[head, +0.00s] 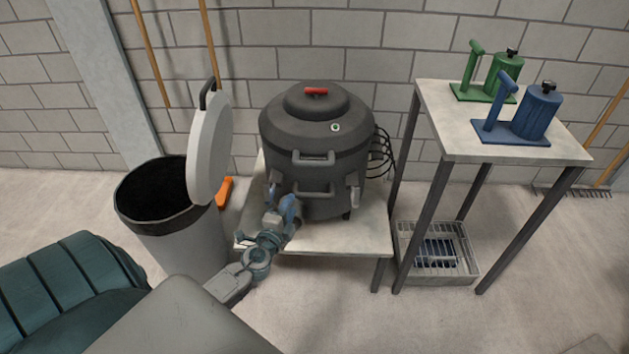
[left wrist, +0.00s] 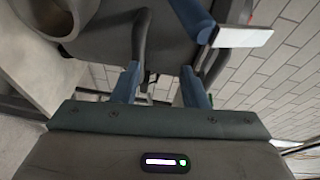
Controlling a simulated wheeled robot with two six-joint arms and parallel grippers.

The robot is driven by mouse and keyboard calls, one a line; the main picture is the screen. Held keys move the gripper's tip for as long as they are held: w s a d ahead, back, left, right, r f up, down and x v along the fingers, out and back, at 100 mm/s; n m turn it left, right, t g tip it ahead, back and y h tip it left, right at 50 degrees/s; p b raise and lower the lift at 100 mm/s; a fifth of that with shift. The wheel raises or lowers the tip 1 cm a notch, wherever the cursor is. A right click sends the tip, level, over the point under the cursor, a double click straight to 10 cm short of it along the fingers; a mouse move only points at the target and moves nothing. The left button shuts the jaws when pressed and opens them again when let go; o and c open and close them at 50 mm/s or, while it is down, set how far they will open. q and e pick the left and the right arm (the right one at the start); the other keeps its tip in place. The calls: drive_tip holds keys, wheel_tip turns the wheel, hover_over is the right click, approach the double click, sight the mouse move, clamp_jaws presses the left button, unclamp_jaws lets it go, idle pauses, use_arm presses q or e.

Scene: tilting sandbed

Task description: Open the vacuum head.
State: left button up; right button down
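The vacuum (head: 318,165) is a dark grey canister standing upright on a low table. Its domed head (head: 300,105) sits level on the body, with a red grip (head: 316,91) on top. Two grey bar handles are on its front. A grey latch (head: 355,192) shows at the right; the left side latch (head: 275,190) is partly behind my gripper. My left gripper (head: 290,207) is at the vacuum's lower front left. In the left wrist view its two blue fingers (left wrist: 159,86) are apart beside the dark body; contact is unclear. My right gripper is not in view.
The low table (head: 340,236) has bare room at its front. A bin (head: 180,225) with its lid raised stands left. A taller table (head: 450,130) at right holds a green and a blue device, with a wire basket (head: 438,250) below. Black cable hangs behind the vacuum.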

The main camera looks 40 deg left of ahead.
sight(312, 166)
use_arm(q)
wheel_tip(312, 166, up, 8)
drive_tip(key=w+d+m+t+h+b, duration=0.1)
drive_tip(key=w+d+m+t+b, duration=0.1)
drive_tip(key=m+t, duration=0.1)
drive_tip(key=p+x, duration=0.2)
drive_tip(key=x, duration=0.4)
drive_tip(key=shift+w, duration=0.45)
drive_tip(key=shift+x, duration=0.95)
drive_tip(key=shift+w+f, duration=0.1)
drive_tip(key=shift+w, duration=0.3)
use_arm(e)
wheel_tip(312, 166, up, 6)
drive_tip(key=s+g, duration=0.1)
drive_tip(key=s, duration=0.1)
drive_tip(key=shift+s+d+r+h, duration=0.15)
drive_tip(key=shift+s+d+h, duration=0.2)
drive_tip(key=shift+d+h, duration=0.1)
use_arm(q)
clamp_jaws()
